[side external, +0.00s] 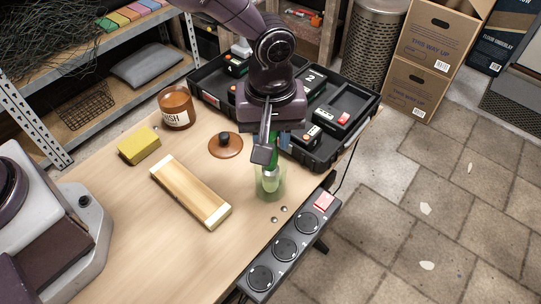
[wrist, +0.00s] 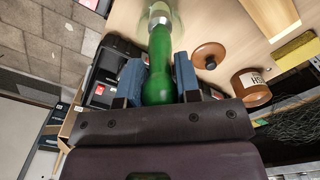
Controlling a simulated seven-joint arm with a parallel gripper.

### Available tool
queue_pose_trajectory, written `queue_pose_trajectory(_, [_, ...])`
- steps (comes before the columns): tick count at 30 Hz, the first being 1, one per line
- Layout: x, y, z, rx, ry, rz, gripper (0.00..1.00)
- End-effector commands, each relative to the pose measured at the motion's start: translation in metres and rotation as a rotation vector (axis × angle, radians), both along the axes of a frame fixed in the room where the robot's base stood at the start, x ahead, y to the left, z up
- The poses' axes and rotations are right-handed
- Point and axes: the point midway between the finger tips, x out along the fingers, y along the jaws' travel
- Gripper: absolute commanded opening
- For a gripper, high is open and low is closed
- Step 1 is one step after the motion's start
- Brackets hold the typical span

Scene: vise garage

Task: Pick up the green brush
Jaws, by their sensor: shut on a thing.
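The green brush (wrist: 160,55) is between the fingers of my gripper (wrist: 160,78) in the wrist view, with its green handle in the jaws and a pale ferrule at the far end. In the side view my gripper (side external: 268,152) is shut on the brush, which points down, its lower end inside or behind a translucent green cup (side external: 280,188) on the table. The brush's green part (side external: 273,160) shows just below the fingers. I cannot tell whether its tip touches the cup's bottom.
A black tool case (side external: 362,110) stands behind my gripper. A brown lid (side external: 226,150), a brown jar (side external: 177,107), a yellow sponge (side external: 139,146) and a wooden block (side external: 190,190) lie to the left. A power strip (side external: 290,250) runs along the front right edge.

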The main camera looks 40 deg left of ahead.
Motion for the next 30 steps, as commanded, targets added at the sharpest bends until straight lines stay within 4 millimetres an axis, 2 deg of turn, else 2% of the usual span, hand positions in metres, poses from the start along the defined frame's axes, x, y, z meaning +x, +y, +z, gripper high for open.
queue_pose_trajectory(5, [0.001, -0.001, 0.013, -0.002, -0.004, 0.000, 0.07])
queue_pose_trajectory(13, [0.001, -0.001, 0.067, -0.003, -0.006, 0.000, 0.07])
queue_pose_trajectory(18, [0.000, 0.000, 0.091, -0.001, -0.002, 0.000, 0.07])
queue_pose_trajectory(22, [0.000, 0.000, 0.100, 0.000, -0.001, 0.000, 0.07])
queue_pose_trajectory(30, [0.000, 0.000, 0.101, 0.000, 0.000, 0.000, 0.07])
